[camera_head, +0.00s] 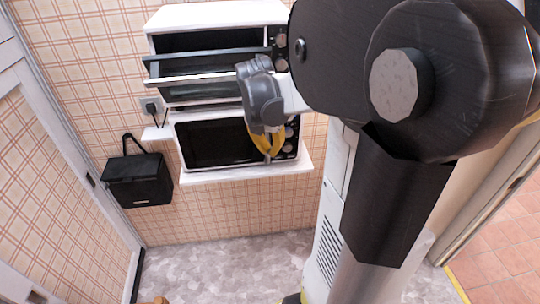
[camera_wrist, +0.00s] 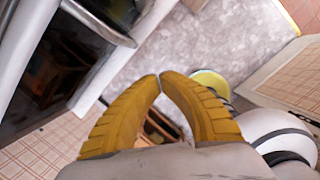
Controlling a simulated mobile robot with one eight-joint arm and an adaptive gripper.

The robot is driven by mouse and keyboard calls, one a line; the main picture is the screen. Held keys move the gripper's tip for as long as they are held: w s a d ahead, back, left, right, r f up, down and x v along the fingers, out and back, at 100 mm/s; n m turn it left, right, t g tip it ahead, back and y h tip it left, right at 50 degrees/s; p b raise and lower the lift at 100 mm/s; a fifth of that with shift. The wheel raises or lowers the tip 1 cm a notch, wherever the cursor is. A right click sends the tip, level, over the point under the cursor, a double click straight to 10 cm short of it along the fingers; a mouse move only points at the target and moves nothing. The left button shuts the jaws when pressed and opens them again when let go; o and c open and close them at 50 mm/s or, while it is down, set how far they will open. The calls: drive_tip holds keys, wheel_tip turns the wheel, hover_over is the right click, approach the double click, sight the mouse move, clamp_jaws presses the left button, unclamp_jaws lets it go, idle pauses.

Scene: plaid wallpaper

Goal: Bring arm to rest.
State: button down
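My gripper (camera_head: 268,157) has yellow fingers and hangs in front of the right side of the lower microwave in the head view. In the wrist view the two yellow fingers of my gripper (camera_wrist: 160,76) curve together, with their tips meeting or nearly so. Nothing shows held between the tips. My arm is bent, and its large dark joint fills the upper right of the head view.
A white toaster oven (camera_head: 215,16) with its door partly open sits above a black-fronted microwave (camera_head: 215,143) on a white shelf (camera_head: 235,174). A black box (camera_head: 138,180) with a strap is on the wall at left. The grey floor (camera_head: 225,265) in front is mostly clear.

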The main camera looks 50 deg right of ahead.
drive_tip(key=s+a+f+m+t+y+b, duration=0.1)
drive_tip(key=a+f+m+b, duration=0.4)
drive_tip(key=a+m, duration=0.5)
drive_tip(key=s+a+f+m+t+y+b, duration=0.1)
drive_tip(key=a+f+m+t+b, duration=0.4)
drive_tip(key=a, duration=1.3)
drive_tip(key=s+m+b, duration=0.1)
drive_tip(key=m+b, duration=0.3)
drive_tip(key=m, duration=0.1)
drive_tip(key=shift+s+a+y+b, duration=0.25)
drive_tip(key=shift+s+y+b, duration=0.05)
drive_tip(key=shift+s+y, duration=0.1)
